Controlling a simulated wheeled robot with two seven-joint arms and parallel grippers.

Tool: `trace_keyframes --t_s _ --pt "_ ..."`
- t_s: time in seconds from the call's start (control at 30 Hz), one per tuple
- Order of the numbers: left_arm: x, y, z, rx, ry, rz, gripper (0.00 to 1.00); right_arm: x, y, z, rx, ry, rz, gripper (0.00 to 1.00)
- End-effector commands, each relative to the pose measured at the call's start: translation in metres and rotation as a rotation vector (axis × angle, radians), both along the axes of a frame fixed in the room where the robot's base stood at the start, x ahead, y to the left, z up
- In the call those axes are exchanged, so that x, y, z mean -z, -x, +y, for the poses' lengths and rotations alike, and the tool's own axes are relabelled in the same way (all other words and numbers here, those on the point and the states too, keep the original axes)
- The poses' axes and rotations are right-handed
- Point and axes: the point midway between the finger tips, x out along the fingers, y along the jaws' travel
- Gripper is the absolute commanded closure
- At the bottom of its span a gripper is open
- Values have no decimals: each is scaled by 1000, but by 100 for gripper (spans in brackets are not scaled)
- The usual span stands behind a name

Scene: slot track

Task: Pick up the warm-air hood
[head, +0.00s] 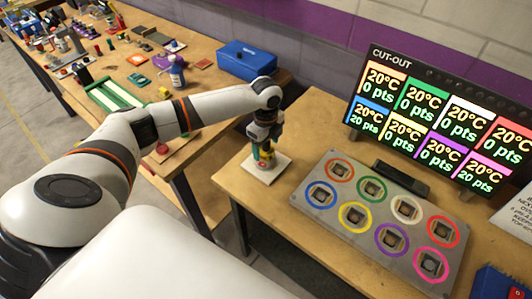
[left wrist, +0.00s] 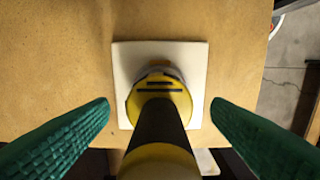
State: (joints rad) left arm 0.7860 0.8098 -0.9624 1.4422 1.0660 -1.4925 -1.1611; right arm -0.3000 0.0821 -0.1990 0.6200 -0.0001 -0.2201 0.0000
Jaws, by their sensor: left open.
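The warm-air hood, a yellow and black upright piece, stands on a white square pad (head: 277,170) at the left end of the right-hand table. In the head view only a little of the hood (head: 265,157) shows below my left gripper (head: 264,142). In the left wrist view the hood (left wrist: 160,125) rises toward the camera between the two green fingers of my left gripper (left wrist: 160,108). The fingers are spread wide, one on each side, with visible gaps to the hood. My right gripper is in neither view.
A grey board (head: 340,212) with several coloured rings lies right of the pad. A lit scoreboard (head: 440,118) stands behind it. The left table holds a blue toolbox (head: 246,60) and many small items. A gap separates the tables.

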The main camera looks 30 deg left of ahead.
Motion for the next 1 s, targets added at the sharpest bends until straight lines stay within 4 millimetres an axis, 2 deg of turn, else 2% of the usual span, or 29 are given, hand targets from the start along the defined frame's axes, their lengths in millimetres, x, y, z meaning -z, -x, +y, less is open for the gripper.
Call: trace_keyframes --t_s 0.13,0.57,0.87,1.0 --pt "0 0 0 0 0 0 29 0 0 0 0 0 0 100" --pt "-1 0 0 -1 0 0 99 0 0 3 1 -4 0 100" --pt "-3 -1 0 -1 0 -3 100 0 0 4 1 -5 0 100" --pt "-14 -2 1 -2 0 -6 100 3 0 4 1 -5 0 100"
